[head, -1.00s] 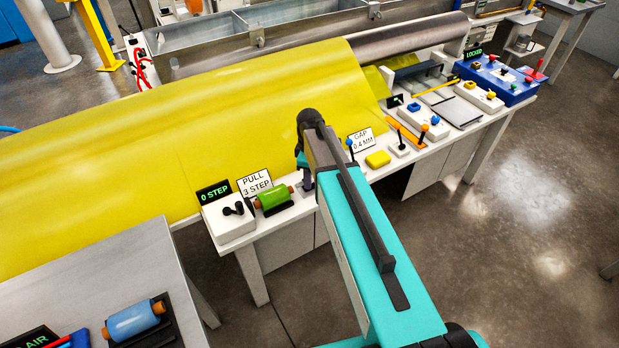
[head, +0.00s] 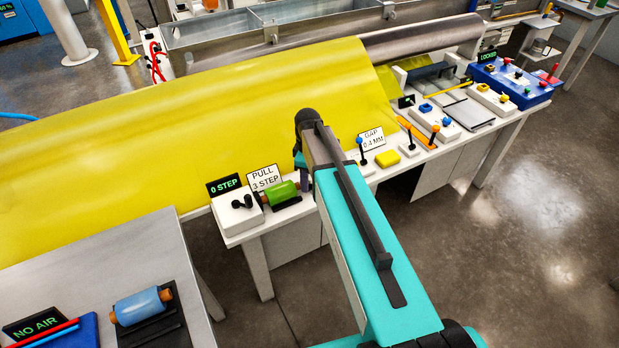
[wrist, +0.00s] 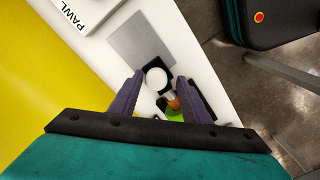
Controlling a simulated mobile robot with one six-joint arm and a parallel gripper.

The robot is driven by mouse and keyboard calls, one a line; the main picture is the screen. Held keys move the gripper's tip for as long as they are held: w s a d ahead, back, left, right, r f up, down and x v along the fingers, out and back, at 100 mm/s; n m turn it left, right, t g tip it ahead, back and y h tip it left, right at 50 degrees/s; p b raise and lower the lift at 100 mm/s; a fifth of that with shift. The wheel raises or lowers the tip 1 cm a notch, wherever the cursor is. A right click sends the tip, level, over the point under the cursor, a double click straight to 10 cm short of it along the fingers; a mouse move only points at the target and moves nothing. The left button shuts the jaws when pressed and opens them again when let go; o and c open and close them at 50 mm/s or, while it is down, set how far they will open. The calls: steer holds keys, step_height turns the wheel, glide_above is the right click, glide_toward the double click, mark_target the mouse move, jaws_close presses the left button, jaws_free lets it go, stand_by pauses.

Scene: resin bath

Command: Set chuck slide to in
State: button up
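No part in view is labelled as the chuck slide, and I cannot tell which one it is. In the wrist view my gripper (wrist: 160,80) is open, its two purple fingers apart over the white bench. A white round piece (wrist: 157,78) shows between the fingers; I cannot tell its height. Below it, a green roll with an orange end (wrist: 174,108) is partly hidden by the fingers. A grey plate (wrist: 140,38) lies beyond the fingertips. In the head view the green roll (head: 282,193) lies on the bench left of my arm, which hides most of my gripper.
The bench carries a white box with black knobs (head: 238,212), a 0 STEP display (head: 224,185), a yellow block (head: 388,158), several levers and a blue LOCKED box (head: 510,85). Yellow sheet (head: 180,130) covers the back. A grey table (head: 110,262) holds a blue roll (head: 140,306). Floor right is open.

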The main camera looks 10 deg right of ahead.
steer(key=shift+d, duration=0.15)
steer(key=shift+r, duration=0.15)
steer(key=shift+d+r, duration=0.1)
steer(key=shift+r, duration=0.05)
step_height(320, 180, up, 13)
steer(key=b, duration=0.2)
steer(key=shift+b, duration=0.35)
stand_by(0.3)
steer(key=shift+r, duration=0.1)
steer(key=shift+s, duration=0.1)
stand_by(0.4)
